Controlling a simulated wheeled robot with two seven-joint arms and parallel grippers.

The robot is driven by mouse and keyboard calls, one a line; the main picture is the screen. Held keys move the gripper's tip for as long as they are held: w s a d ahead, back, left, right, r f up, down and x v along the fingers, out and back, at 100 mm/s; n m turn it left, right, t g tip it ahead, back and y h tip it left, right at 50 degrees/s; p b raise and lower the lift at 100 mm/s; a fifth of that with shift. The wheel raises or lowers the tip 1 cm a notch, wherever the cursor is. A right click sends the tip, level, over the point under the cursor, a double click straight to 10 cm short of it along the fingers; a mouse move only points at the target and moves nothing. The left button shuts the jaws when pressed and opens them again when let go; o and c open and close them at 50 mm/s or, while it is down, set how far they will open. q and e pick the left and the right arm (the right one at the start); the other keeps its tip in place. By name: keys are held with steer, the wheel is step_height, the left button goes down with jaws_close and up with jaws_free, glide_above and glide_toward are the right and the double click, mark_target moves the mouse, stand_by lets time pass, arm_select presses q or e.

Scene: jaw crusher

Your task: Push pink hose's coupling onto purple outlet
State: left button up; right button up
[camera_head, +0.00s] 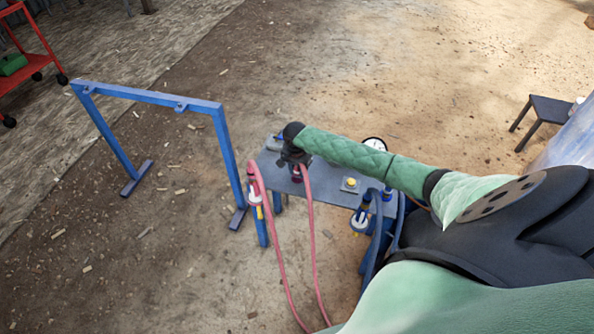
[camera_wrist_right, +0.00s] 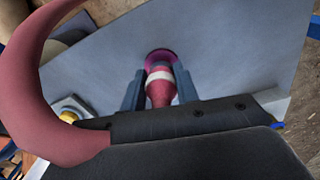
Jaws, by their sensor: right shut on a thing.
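My right gripper (camera_head: 296,166) reaches over the grey panel of the blue stand from the right. In the right wrist view its two fingers (camera_wrist_right: 159,90) are shut on the pink coupling (camera_wrist_right: 159,90), which has a white band. The purple outlet (camera_wrist_right: 160,57) shows as a ring on the panel right at the coupling's far end. They look in line and very close or touching; I cannot tell how deep the coupling sits. The pink hose (camera_head: 312,240) hangs in a loop below the panel, and a thick pink curve of it (camera_wrist_right: 70,140) fills the wrist view's left. My left gripper is out of view.
The grey panel (camera_head: 325,187) also carries a yellow-topped fitting (camera_head: 350,184) and a round gauge (camera_head: 375,144). Dark blue hoses (camera_head: 376,235) hang at its right. A blue frame (camera_head: 150,97) stands left, with a red cart (camera_head: 38,50) behind. Open dirt floor lies beyond the panel.

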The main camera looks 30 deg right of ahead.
steer(key=shift+f, duration=0.6)
steer(key=o, duration=1)
steer(key=shift+r, duration=0.5)
steer(key=shift+r+b, duration=1)
steer(key=shift+r, duration=2.45)
